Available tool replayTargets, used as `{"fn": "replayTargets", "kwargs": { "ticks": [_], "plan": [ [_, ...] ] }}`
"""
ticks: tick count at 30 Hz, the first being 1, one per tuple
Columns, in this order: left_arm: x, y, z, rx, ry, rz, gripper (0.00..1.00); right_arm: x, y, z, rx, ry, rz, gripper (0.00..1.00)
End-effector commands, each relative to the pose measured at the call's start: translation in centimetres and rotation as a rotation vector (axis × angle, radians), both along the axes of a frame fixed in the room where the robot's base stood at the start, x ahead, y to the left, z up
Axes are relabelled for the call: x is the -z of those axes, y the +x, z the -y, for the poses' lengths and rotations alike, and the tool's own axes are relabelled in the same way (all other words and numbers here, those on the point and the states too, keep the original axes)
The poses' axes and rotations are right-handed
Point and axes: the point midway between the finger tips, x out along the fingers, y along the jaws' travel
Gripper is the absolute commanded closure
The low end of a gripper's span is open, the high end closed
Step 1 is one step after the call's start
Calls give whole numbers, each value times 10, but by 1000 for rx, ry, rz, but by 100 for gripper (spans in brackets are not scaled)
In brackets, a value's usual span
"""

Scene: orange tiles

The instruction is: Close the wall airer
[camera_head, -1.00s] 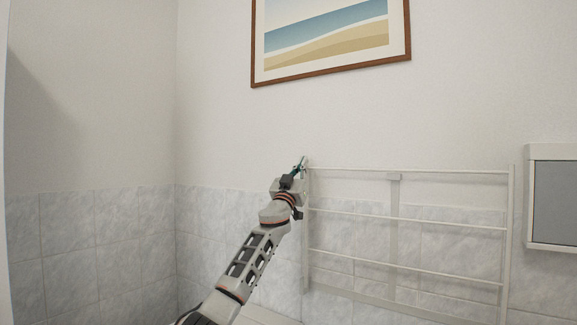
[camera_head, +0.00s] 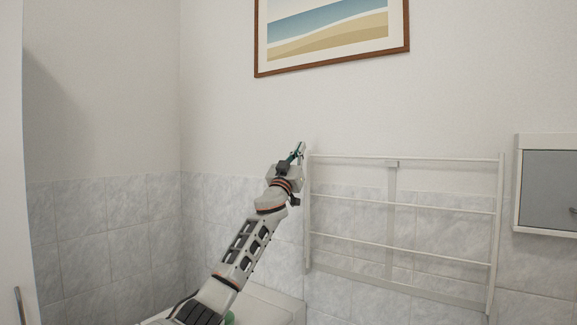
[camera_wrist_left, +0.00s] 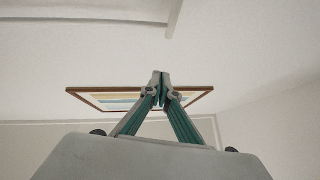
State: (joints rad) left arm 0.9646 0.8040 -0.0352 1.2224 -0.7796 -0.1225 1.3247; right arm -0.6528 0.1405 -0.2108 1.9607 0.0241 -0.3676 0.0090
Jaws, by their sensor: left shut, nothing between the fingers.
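The wall airer (camera_head: 398,202) is a white rack of thin horizontal bars between two side rails, in the right half of the head view. Its frame stands upright, close to the tiled wall; I cannot tell whether it is flush. A wall bracket (camera_head: 391,225) shows behind its bars. My left gripper (camera_head: 299,150) is shut and empty, pointing up beside the airer's upper left corner. I cannot tell whether it touches the rail. The left wrist view shows its teal fingers closed together (camera_wrist_left: 160,88), with the airer out of view. My right gripper is out of view.
A framed beach picture (camera_head: 333,30) hangs above the airer. A white-framed grey wall cabinet (camera_head: 548,185) is to the right of it. A white surface (camera_head: 275,303) lies low behind my left arm. The wall left of my gripper is clear.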

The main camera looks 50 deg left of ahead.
Motion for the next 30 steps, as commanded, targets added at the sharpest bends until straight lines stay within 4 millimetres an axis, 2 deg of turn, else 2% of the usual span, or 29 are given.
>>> {"fn": "replayTargets", "kwargs": {
  "ticks": [3, 15, 21, 30],
  "plan": [
    [14, -13, 7, 0, 4, -6, 100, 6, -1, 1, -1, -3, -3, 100],
    [44, -55, 25, 0, 2, -3, 100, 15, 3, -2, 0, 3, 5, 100],
    [50, -65, 29, 0, 2, -2, 100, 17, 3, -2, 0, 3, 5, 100],
    [50, -67, 30, -1, 1, -2, 100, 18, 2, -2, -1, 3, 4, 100]
  ]
}}
